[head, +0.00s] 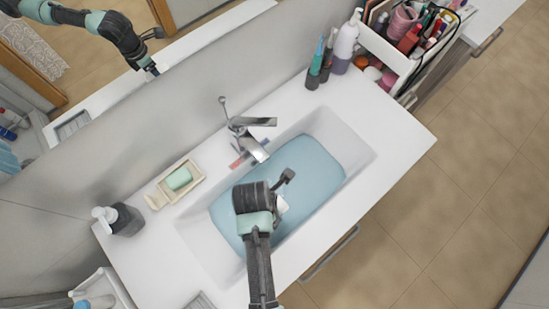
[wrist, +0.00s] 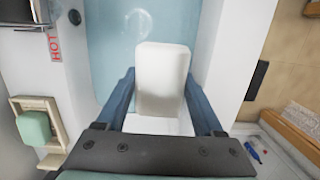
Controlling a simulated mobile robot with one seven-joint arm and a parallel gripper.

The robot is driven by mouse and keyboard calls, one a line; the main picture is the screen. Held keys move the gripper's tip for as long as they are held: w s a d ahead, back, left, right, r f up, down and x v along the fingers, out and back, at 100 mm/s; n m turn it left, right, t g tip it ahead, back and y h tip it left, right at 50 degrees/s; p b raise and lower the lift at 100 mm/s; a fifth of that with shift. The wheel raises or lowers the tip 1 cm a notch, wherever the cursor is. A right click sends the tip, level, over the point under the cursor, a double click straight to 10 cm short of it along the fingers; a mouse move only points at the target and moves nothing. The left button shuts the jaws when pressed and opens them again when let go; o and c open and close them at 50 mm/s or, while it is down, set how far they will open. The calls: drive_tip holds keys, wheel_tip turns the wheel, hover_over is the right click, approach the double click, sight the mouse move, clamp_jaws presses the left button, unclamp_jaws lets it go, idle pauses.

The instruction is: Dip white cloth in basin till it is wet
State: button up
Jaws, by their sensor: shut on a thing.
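The white cloth (wrist: 162,82) is a folded, block-like piece between the two blue fingers of my gripper (wrist: 160,95) in the wrist view. In the head view, a small part of the cloth (head: 283,206) shows beside my gripper (head: 279,192); the rest is hidden behind the wrist. My gripper is shut on the cloth and is over the front part of the basin (head: 358,158). The basin holds light blue water (head: 312,160), which also shows beyond the cloth in the wrist view (wrist: 110,45). I cannot tell whether the cloth touches the water.
A metal faucet (head: 243,130) stands at the basin's back edge. A green soap in a dish (head: 160,196) and a dark pump bottle (head: 122,221) are to the left. Bottles (head: 318,68) and a filled organizer (head: 385,48) stand at the back right. The right counter end is clear.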

drive_tip(key=shift+s+a, duration=0.15)
drive_tip(key=shift+a, duration=0.15)
drive_tip(key=shift+f, duration=0.2)
wheel_tip(320, 180, down, 2)
drive_tip(key=shift+d+b, duration=0.15)
drive_tip(key=shift+b, duration=1.1)
drive_tip(key=shift+f+b, duration=4.75)
drive_tip(key=shift+f, duration=1.7)
drive_tip(key=shift+r, duration=0.1)
wheel_tip(320, 180, up, 14)
drive_tip(key=p, duration=1.5)
